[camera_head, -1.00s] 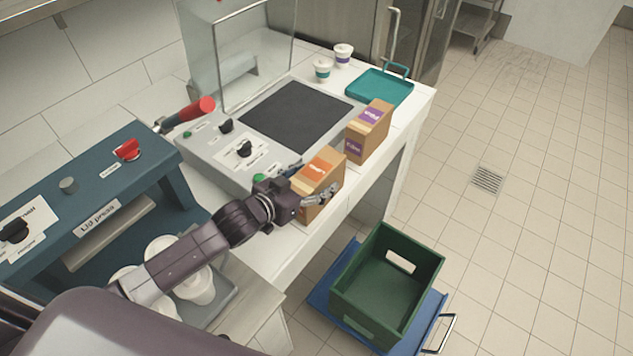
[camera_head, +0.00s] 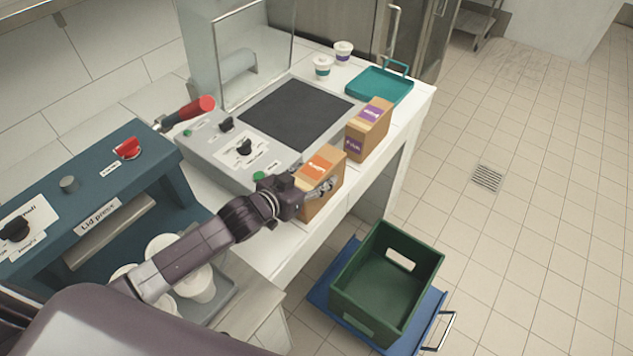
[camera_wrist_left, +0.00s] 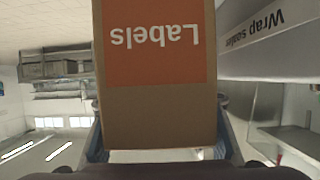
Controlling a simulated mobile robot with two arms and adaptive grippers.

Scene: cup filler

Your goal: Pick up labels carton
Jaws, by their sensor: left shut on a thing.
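The labels carton (camera_head: 322,173) is a brown box with an orange panel, standing upright on the front edge of the white counter. In the left wrist view the carton (camera_wrist_left: 155,110) fills the middle, with "Labels" upside down on its orange panel. My left gripper (camera_head: 310,188) is shut on the carton, with a finger along its near side in the head view. In the wrist view the blue-grey fingers lie on both sides of it. My right gripper is not in view.
A similar carton with purple labels (camera_head: 368,130) stands behind it on the counter. The grey wrap sealer (camera_head: 240,150) lies to the left. A teal tray (camera_head: 380,86) and two cups are farther back. A green crate (camera_head: 385,285) sits on a blue cart below, to the right.

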